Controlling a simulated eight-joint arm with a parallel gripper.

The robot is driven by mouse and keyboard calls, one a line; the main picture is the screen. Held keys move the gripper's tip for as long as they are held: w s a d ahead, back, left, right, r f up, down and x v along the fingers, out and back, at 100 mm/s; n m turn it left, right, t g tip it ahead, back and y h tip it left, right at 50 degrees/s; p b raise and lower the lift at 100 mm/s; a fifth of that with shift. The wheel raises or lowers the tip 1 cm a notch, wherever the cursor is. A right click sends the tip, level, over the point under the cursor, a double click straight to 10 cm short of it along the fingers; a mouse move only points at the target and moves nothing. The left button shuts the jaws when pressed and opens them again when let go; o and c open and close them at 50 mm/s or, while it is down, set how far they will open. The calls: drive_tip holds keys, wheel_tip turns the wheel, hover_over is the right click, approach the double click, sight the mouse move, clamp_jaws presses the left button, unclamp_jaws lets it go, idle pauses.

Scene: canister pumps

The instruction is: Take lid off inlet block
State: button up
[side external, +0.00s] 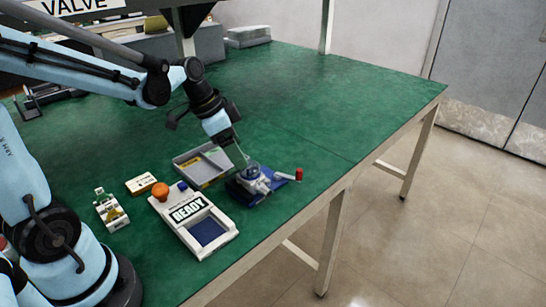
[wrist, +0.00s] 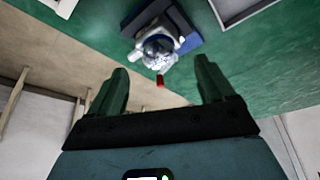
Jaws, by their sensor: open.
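The pump (side external: 259,183) stands on a dark blue base (side external: 240,193) near the table's front edge. It has a pale grey body, a clear rounded top part (side external: 251,171) and a red-tipped handle (side external: 299,174) at its right. I cannot tell the inlet block's lid apart from the body. My gripper (side external: 241,153) is just above and left of the clear part, and the view is too small to show contact.
A grey tray (side external: 203,166) lies behind the pump. A white READY box (side external: 194,221) with an orange knob (side external: 160,191) stands to its left, and small parts (side external: 110,210) lie farther left. The green table (side external: 320,100) is clear behind and to the right.

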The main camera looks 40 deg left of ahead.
sight(250, 169)
drive_tip(key=shift+d+x, duration=0.2)
drive_tip(key=shift+x, duration=2.35)
drive_tip(key=shift+c, duration=0.3)
drive_tip(key=c, duration=1)
drive_tip(key=shift+r, duration=0.1)
drive_tip(key=shift+c, duration=0.2)
